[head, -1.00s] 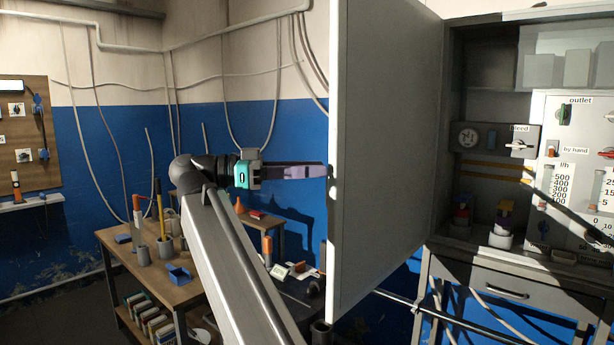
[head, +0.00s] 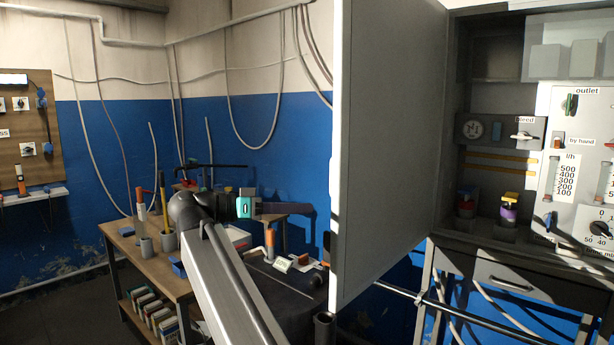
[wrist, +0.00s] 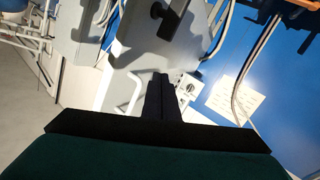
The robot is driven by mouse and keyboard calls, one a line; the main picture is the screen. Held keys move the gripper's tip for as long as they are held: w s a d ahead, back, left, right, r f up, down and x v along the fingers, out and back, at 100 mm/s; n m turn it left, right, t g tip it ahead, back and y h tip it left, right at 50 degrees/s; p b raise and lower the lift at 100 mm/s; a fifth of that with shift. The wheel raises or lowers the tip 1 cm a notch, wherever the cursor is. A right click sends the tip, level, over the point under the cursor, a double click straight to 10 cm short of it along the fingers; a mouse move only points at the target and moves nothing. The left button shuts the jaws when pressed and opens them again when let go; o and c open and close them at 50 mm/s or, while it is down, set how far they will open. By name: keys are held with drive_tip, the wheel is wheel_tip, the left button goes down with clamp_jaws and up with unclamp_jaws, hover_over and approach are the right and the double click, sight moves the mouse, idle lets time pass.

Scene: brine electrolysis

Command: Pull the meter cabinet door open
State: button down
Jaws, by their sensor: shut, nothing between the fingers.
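The meter cabinet door (head: 388,150) stands wide open in the head view, its free edge toward me. The open cabinet (head: 490,150) is to its right, with its inside in view. My gripper (head: 311,208) is shut and empty, just left of the door's free edge. A small gap shows between its tips and that edge in the picture; depth is hard to judge. In the wrist view the shut fingers (wrist: 160,88) point at grey surfaces that I cannot name for sure. The far side of the door is hidden.
A white panel (head: 577,135) with dials and flow scales fills the cabinet's right. A drawer unit (head: 512,283) stands below. A wooden bench (head: 150,265) with tools and a dark table (head: 285,290) stand left of the door, below my arm.

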drive_tip(key=w+d+f+n+y, duration=0.2)
drive_tip(key=d+f+n, duration=0.1)
drive_tip(key=f, duration=1.1)
drive_tip(key=w+d+f+n+y, duration=0.1)
drive_tip(key=w+d+f+n, duration=0.2)
drive_tip(key=f, duration=1.2)
drive_tip(key=s+d+f+n+g+y, duration=0.1)
drive_tip(key=s+d+f, duration=0.2)
drive_tip(key=f, duration=0.5)
drive_tip(key=s+d+f+n+g+y, duration=0.1)
drive_tip(key=s+d+f+n, duration=0.15)
drive_tip(key=f, duration=0.65)
drive_tip(key=s+d+f+n+g+y, duration=0.1)
drive_tip(key=s+d+f+y, duration=0.15)
drive_tip(key=f, duration=0.55)
drive_tip(key=s+d+f+n+g+y+p, duration=0.1)
drive_tip(key=s+d+f+n+g+y, duration=0.25)
drive_tip(key=s+f, duration=1.35)
drive_tip(key=s+f+m+g+y, duration=0.1)
drive_tip(key=s+f+g+y, duration=0.1)
drive_tip(key=s+f, duration=0.5)
drive_tip(key=s+a+f+m+g+y+p, duration=0.1)
drive_tip(key=s+f, duration=0.6)
drive_tip(key=s, duration=0.7)
drive_tip(key=shift+s+m+g+y, duration=0.3)
drive_tip(key=shift+s+g+y, duration=0.15)
drive_tip(key=shift+y, duration=0.65)
